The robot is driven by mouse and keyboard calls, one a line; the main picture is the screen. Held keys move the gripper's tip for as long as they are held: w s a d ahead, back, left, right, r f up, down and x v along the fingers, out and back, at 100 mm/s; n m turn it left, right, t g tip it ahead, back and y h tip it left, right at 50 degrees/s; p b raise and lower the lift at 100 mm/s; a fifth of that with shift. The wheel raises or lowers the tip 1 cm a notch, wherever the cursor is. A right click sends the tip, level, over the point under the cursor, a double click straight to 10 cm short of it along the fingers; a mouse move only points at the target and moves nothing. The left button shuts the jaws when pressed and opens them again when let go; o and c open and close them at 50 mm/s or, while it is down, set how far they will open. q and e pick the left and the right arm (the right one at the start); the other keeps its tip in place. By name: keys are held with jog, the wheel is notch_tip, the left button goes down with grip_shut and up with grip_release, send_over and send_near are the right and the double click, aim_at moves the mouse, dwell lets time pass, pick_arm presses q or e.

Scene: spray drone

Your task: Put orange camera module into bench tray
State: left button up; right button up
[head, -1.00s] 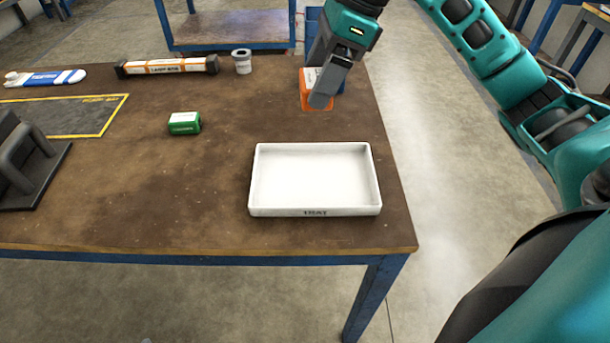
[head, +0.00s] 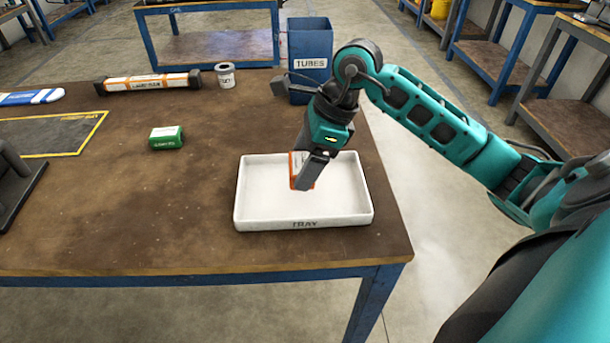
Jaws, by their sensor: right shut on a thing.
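The orange camera module (head: 295,165) is in the jaws of my right gripper (head: 306,177), which hide part of it. The gripper is shut on it and points down over the white bench tray (head: 262,222), labelled TRAY, near the table's front right. The module shows against the tray's inside; I cannot tell whether it touches the tray floor. Nothing else shows in the tray. My left gripper is not in view.
A green box (head: 166,138) stands left of the tray. A long tube (head: 155,82), a small grey-white pot (head: 225,76) and a blue TUBES bin (head: 310,60) are at the back. A dark fixture (head: 20,190) is at the left edge. Bare table lies between.

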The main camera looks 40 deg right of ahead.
notch_tip(320, 180, down, 4)
jog(key=shift+r, duration=0.15)
jog(key=shift+b, duration=0.45)
jog(key=o, duration=1)
